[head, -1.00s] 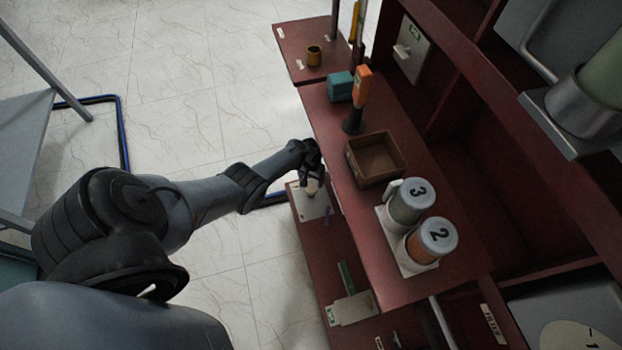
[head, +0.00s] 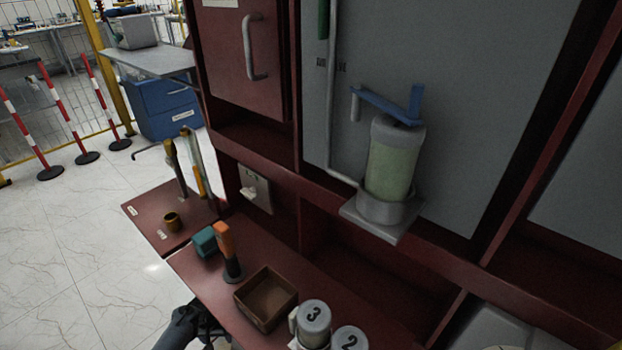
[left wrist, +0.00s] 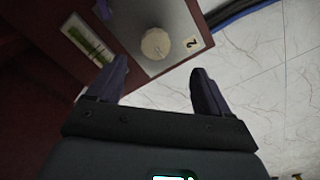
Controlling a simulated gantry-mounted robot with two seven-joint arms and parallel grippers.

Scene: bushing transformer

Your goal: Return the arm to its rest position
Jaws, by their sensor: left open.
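My left arm enters the head view at the bottom edge. Its dark gripper (head: 207,328) is partly cut off there, beside the left edge of the red shelf (head: 205,285). In the left wrist view the two fingers of my left gripper (left wrist: 158,82) are spread apart with nothing between them. A round pale knob (left wrist: 156,44) on a grey plate (left wrist: 185,30) marked 2 lies just beyond the fingertips, apart from them. My right gripper is not in view.
The shelf holds a brown open box (head: 243,308), an orange-handled tool (head: 226,245), a teal block (head: 205,241) and canisters marked 3 (head: 314,318) and 2 (head: 350,338). A green cylinder (head: 390,170) stands in a cabinet bracket.

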